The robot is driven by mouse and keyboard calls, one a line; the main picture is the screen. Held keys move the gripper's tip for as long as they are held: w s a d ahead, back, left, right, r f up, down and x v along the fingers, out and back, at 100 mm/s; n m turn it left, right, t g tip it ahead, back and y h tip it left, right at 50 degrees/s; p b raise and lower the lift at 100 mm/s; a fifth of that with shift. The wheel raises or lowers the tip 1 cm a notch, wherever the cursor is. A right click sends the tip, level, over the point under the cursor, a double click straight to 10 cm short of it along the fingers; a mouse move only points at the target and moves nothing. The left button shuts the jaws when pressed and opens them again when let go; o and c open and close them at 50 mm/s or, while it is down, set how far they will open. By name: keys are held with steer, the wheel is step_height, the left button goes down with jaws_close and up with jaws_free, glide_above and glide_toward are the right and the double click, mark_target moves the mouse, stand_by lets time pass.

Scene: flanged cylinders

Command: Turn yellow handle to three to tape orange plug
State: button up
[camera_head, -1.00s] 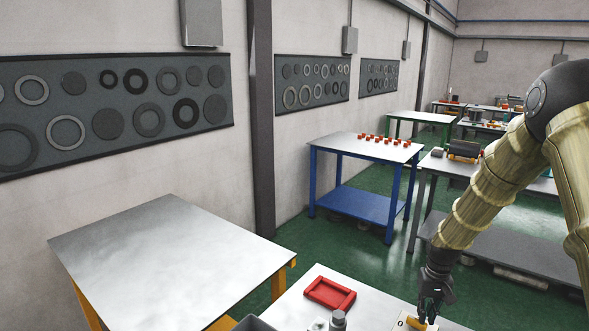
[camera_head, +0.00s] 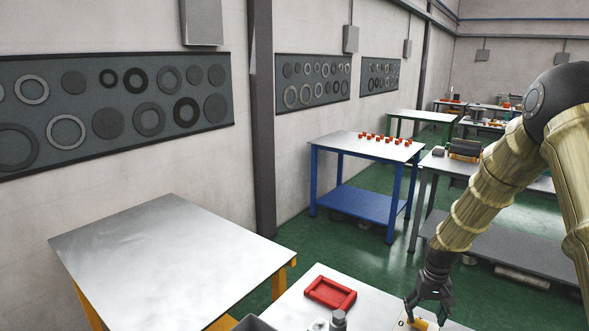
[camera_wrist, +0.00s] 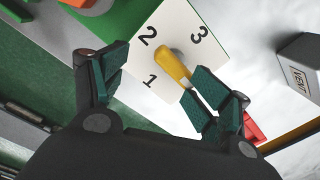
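In the wrist view, the yellow handle (camera_wrist: 171,62) sits on a white plate (camera_wrist: 147,82) marked 1, 2 and 3. One end of it lies between the 2 and the 3; the other is close beside my gripper's right-hand finger. I cannot tell whether they touch. My gripper (camera_wrist: 158,90) is open, its green-padded fingers spread wide over the plate. In the head view my gripper (camera_head: 426,310) is low over the plate, and the yellow handle (camera_head: 420,323) shows partly at the bottom edge.
A grey block marked VENT (camera_wrist: 301,68) stands right of the plate in the wrist view. The metal-topped table (camera_head: 170,260) at left is bare.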

steer(key=shift+a, duration=0.1)
steer(key=shift+a, duration=0.45)
steer(key=shift+s+a, duration=0.15)
steer(key=shift+a, duration=0.2)
